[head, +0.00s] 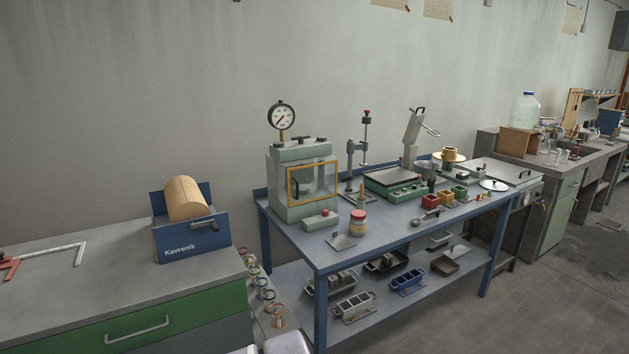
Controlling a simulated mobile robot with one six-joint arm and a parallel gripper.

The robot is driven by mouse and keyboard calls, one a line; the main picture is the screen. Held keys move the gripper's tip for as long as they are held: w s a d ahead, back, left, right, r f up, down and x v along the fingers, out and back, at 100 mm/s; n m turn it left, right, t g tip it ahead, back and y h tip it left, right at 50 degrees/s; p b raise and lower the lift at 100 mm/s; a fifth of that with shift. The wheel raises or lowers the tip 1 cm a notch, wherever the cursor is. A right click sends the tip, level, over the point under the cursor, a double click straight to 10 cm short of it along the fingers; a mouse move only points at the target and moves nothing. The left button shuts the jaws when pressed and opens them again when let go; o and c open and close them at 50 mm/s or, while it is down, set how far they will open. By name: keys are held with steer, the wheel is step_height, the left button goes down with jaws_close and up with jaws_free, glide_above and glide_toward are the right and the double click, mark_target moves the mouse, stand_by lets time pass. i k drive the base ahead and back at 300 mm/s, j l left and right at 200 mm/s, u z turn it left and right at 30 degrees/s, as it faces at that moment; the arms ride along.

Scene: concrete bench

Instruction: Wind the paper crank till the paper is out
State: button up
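A brown paper roll (185,197) sits in a blue holder marked "Kavrenik" (200,245) on the concrete-topped bench at the left. A dark crank handle (204,225) sticks out from the holder's front, near its right side, pointing to the right.
The grey left bench top (90,285) is mostly clear, with a red-and-white angled tool (60,252) at its far left. A blue bench (385,235) to the right carries a gauge press (300,185) and several small devices. Several ringed items hang between the benches.

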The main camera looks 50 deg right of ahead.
mark_target(183, 199)
steer(key=z, duration=0.6)
steer(key=i+l, duration=0.15)
steer(key=i, duration=0.3)
steer(key=i+l, duration=0.2)
steer(key=i, duration=0.25)
